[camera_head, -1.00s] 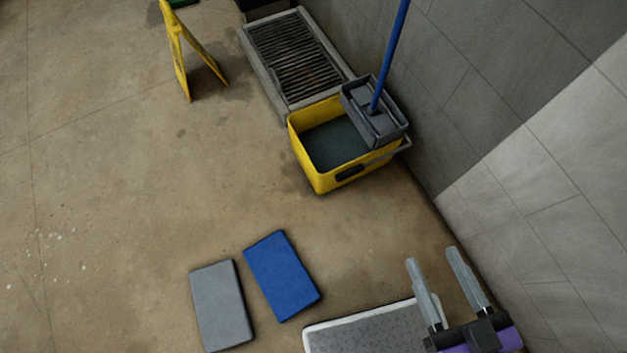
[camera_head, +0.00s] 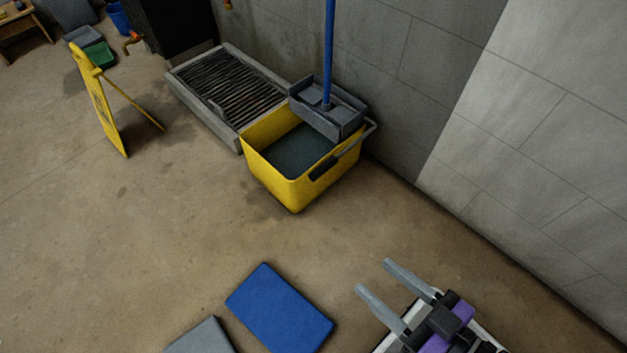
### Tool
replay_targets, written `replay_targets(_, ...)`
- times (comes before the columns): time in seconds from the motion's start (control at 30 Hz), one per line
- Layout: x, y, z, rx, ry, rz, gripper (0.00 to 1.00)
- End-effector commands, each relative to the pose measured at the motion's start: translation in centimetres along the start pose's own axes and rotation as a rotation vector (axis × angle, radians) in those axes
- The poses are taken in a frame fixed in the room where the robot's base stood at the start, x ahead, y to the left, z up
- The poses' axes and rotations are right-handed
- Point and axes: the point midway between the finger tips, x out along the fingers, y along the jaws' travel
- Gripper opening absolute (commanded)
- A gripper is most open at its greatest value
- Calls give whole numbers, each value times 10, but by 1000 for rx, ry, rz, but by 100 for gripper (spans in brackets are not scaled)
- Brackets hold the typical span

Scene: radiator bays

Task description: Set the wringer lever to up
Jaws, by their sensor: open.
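A yellow mop bucket (camera_head: 292,187) holding dark water stands on the floor near the wall. A grey wringer (camera_head: 345,118) sits on its right rear rim, with the blue mop handle (camera_head: 329,50) rising from it. The wringer lever (camera_head: 350,146) is a grey bar running from the wringer's right side along the bucket's near right side. Its black grip (camera_head: 322,169) lies low, close to the bucket's rim; I cannot tell if it touches. My gripper (camera_head: 374,276) is open and empty at the lower right, apart from the bucket, its fingers pointing up-left.
A floor drain grate (camera_head: 228,92) lies behind the bucket, along the wall (camera_head: 520,140). A yellow floor sign (camera_head: 105,100) stands at left. A blue pad (camera_head: 280,308) and a grey pad (camera_head: 203,338) lie in front. Bare floor separates my gripper from the bucket.

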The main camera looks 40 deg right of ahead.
Motion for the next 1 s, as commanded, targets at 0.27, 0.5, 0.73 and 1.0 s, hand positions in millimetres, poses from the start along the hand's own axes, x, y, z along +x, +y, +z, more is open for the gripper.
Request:
replay_targets(0.27,61,25,129,195,73,26,50)
replay_targets(0.5,144,62,200,531,210,74,50)
replay_targets(0.73,226,102,228,843,364,119,50)
replay_targets(1.0,320,155,231,1187,575,165,50)
